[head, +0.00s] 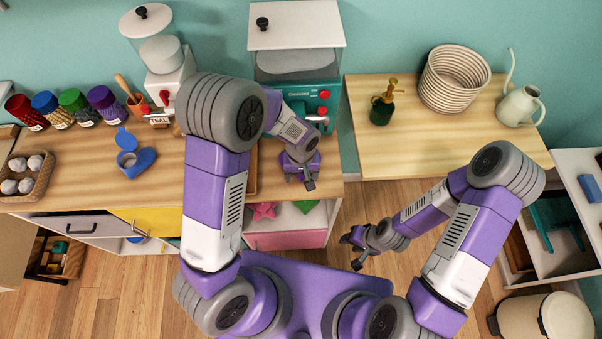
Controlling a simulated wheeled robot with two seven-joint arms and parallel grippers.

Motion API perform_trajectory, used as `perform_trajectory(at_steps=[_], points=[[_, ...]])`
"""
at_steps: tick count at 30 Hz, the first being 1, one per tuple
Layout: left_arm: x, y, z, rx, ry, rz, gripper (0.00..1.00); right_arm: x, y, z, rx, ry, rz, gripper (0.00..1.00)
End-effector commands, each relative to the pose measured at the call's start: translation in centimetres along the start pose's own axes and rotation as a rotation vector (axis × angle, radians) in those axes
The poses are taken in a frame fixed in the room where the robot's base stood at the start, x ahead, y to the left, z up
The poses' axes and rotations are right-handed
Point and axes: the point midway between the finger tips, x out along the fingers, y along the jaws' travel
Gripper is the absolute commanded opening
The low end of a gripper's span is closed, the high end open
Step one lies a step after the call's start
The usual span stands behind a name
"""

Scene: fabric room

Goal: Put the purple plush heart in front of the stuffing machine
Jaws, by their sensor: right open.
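I cannot make out the purple plush heart; purple parts of my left arm and gripper could hide it. A teal machine with a clear hopper and white lid (296,38) stands at the counter's back right, and looks like the stuffing machine. My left gripper (299,182) points down in front of it, near the counter's front right edge. Whether its fingers hold anything is unclear. My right gripper (351,252) is open and empty over the floor, right of the counter.
Another hopper machine (160,55), coloured jars (68,108), and a blue heart-shaped box (138,162) stand on the counter (85,165). A pink star (264,210) lies on the shelf below. The right table (430,140) holds a basket (453,80), spray bottle (384,103) and watering can (518,106).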

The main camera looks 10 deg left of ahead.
Motion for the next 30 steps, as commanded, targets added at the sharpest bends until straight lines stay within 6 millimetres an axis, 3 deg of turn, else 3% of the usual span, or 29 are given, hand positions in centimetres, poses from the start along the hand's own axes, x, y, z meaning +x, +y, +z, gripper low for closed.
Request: perform_trajectory(at_steps=[9, 21, 30], points=[[-0.3, 0.0, 0.0, 0.000, 0.000, 0.000, 0.72, -0.1, 0.0, 0.0, 0.000, 0.000, 0.000, 0.43], [-6.4, 0.0, -0.1, 0.000, 0.002, 0.002, 0.72, -1.4, -0.5, 0.1, 0.000, 0.000, 0.000, 0.43], [-7.6, 0.0, 0.0, 0.000, 0.000, 0.000, 0.72, -1.5, -0.6, 0.1, 0.000, 0.000, 0.000, 0.43]])
